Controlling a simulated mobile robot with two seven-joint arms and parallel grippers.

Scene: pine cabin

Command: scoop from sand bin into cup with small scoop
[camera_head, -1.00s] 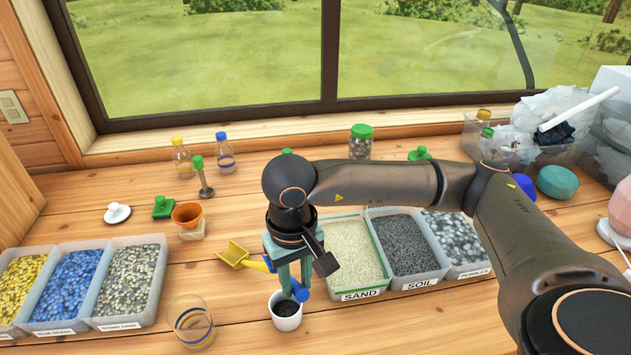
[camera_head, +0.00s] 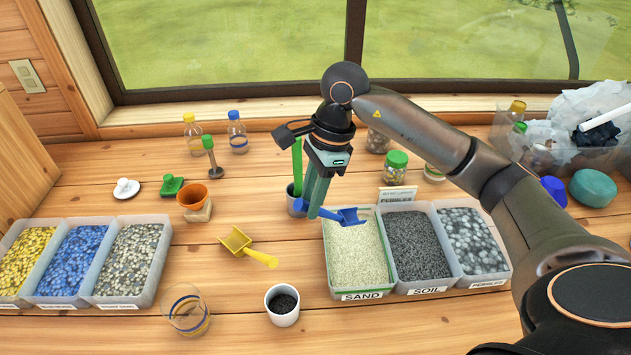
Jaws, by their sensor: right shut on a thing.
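My right gripper (camera_head: 318,200) is shut on the handle of the small blue scoop (camera_head: 350,216). It holds the scoop above the back left part of the sand bin (camera_head: 338,293), with the scoop's head pointing right. I cannot tell whether anything lies in the scoop. The sand bin is a clear tub of pale sand with a SAND label. A white cup (camera_head: 271,308) with dark soil-like material inside stands upright on the table, front left of the sand bin. My left gripper is not in view.
A yellow scoop (camera_head: 240,244) lies left of the sand bin. A striped glass (camera_head: 187,312) stands left of the white cup. The soil (camera_head: 416,246) and pebble bins (camera_head: 470,240) adjoin the sand bin's right.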

